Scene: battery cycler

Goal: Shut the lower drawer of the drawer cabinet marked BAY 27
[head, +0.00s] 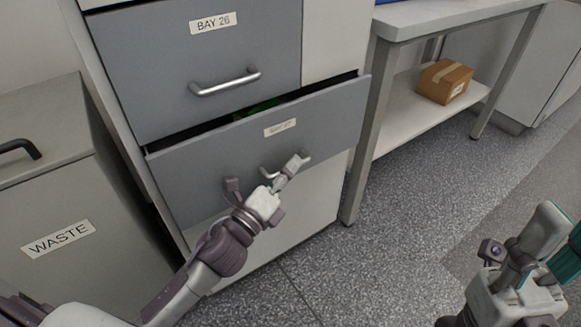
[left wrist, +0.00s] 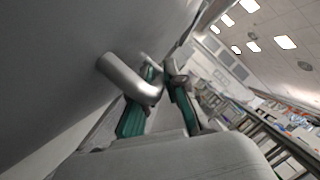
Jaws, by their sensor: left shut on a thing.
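The lower drawer, marked BAY 27 (head: 215,160), is a grey front in the cabinet. It stands partly open, with a dark gap along its top and something green showing inside. My left gripper (head: 285,174) is at the drawer's bar handle (head: 304,159), below the label, and is shut on it. In the left wrist view the silver handle (left wrist: 128,77) runs in between the teal-padded fingers of the left gripper (left wrist: 158,105). My right gripper (head: 535,250) is at the lower right of the head view, away from the cabinet; its jaw opening is unclear.
The BAY 26 drawer (head: 200,65) above appears closed. A grey WASTE cabinet (head: 65,215) stands at the left. A table (head: 400,115) at the right holds a cardboard box (head: 444,81) on its lower shelf. The speckled floor (head: 400,240) in front is clear.

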